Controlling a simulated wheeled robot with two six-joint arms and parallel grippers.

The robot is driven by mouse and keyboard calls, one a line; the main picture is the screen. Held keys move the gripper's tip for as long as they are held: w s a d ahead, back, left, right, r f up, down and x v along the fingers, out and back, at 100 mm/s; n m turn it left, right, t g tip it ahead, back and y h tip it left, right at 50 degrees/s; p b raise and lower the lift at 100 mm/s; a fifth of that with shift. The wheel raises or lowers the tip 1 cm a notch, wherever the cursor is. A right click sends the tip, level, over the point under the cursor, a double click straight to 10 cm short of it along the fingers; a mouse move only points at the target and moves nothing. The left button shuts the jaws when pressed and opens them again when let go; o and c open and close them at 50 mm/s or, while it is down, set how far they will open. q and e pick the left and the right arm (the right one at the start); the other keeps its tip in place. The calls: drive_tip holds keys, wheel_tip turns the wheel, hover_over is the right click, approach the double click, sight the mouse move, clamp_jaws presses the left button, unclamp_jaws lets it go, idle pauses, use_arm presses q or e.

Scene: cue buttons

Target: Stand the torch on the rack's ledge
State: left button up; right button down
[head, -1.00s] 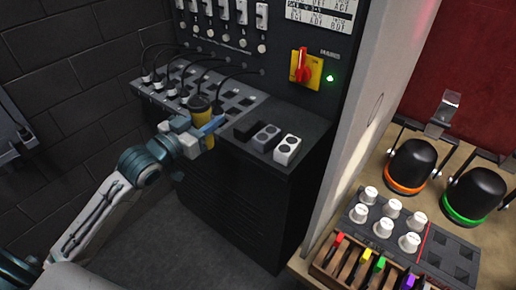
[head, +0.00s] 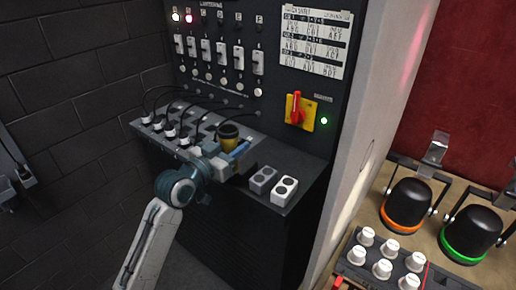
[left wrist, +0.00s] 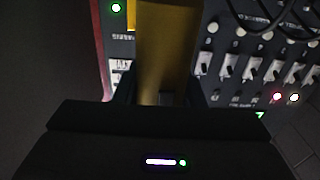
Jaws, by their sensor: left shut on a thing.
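The torch (head: 229,137) is a yellow cylinder with a dark, wide top end, roughly upright over the rack's ledge (head: 300,172). My left gripper (head: 233,154) is shut on its yellow body. The gripper hides the lower part of the torch, so I cannot tell whether its base touches the ledge. In the left wrist view the yellow torch body (left wrist: 165,50) fills the space between the fingers. My right gripper is not in view.
Several cable plugs (head: 170,128) stand in the ledge's left part. Two pale two-hole blocks, one grey (head: 262,180) and one white (head: 284,191), sit right of the gripper. Behind rises a panel with switches (head: 221,54) and a red-yellow rotary switch (head: 299,111).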

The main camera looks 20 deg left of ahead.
use_arm(q)
drive_tip(key=w+d+f+p, duration=0.1)
drive_tip(key=w+d+f, duration=0.1)
drive_tip(key=w+d+f+p, duration=0.2)
drive_tip(key=w+d, duration=0.1)
drive_tip(key=shift+d, duration=0.1)
idle(0.4)
drive_tip(key=shift+f+b, duration=0.7)
drive_tip(key=o, duration=1.1)
